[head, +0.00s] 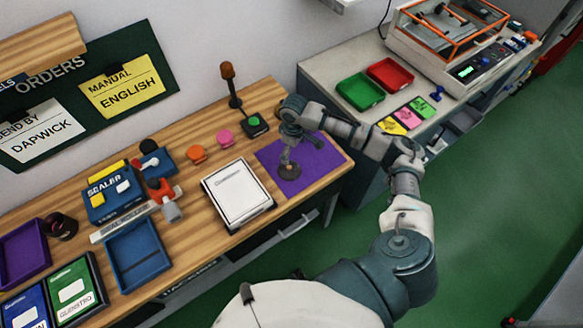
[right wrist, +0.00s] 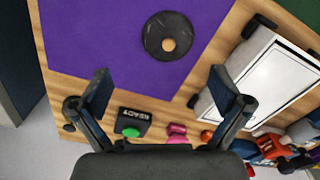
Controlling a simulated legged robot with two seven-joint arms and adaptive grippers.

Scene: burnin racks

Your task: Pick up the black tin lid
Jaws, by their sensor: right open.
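The black tin lid (head: 289,173) is a dark round disc with a small tan knob in its middle. It lies flat on the purple mat (head: 318,160) on the wooden bench. In the right wrist view the lid (right wrist: 152,48) lies on the purple mat (right wrist: 95,35), ahead of the fingertips and apart from them. My right gripper (head: 287,154) points down close above the lid in the head view. In the right wrist view its two fingers (right wrist: 160,88) are spread wide with nothing between them. My left gripper is not in view.
A white framed tray (head: 238,194) stands left of the mat. A green-button box (head: 256,124), pink (head: 225,137) and orange (head: 196,154) knobs, and a thin post (head: 230,85) stand behind. Blue tray (head: 137,254) and sealer (head: 110,193) are further left. The mat around the lid is clear.

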